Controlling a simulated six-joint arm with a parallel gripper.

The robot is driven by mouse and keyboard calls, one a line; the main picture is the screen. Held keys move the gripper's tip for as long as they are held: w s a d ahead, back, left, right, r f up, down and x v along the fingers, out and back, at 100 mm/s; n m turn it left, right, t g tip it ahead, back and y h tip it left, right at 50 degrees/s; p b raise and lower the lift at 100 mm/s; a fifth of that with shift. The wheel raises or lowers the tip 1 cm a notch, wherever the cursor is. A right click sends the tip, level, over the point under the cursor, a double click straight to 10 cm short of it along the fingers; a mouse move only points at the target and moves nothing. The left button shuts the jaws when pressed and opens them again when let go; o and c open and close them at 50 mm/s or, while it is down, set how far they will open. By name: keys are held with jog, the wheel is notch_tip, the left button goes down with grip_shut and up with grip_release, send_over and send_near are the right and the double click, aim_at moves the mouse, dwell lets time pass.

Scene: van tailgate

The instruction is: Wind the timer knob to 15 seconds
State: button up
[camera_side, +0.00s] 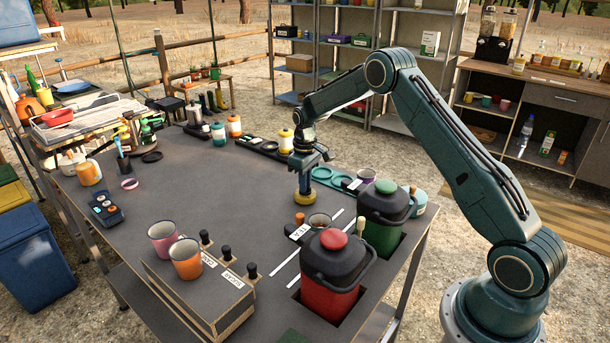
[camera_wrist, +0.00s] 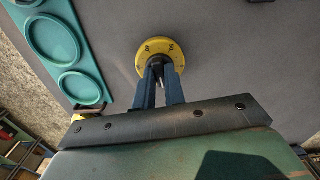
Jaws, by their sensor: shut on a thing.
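The timer is a round yellow disc (camera_wrist: 167,50) with dark marks around its face and a dark knob (camera_wrist: 157,63) at its centre. In the side view the yellow timer (camera_side: 304,197) lies on the dark table top, under my gripper (camera_side: 305,184). My gripper points straight down over it. In the wrist view the two blue fingers of my gripper (camera_wrist: 158,72) are close together on the dark knob. The fingers cover part of the knob and the near part of the dial. The marks are too small to read.
A teal tray with round recesses (camera_wrist: 100,72) is left of the timer in the wrist view. In the side view a red canister (camera_side: 330,272) and a green canister (camera_side: 384,225) stand in table cutouts. A box (camera_side: 180,290) carries two mugs. The table's middle is clear.

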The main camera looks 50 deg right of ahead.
dwell(0.3)
jog(key=shift+m, duration=1.2)
jog(key=o, duration=0.4)
jog(key=shift+o, duration=0.2)
jog(key=shift+r, duration=0.1)
jog(key=shift+r, duration=3.4)
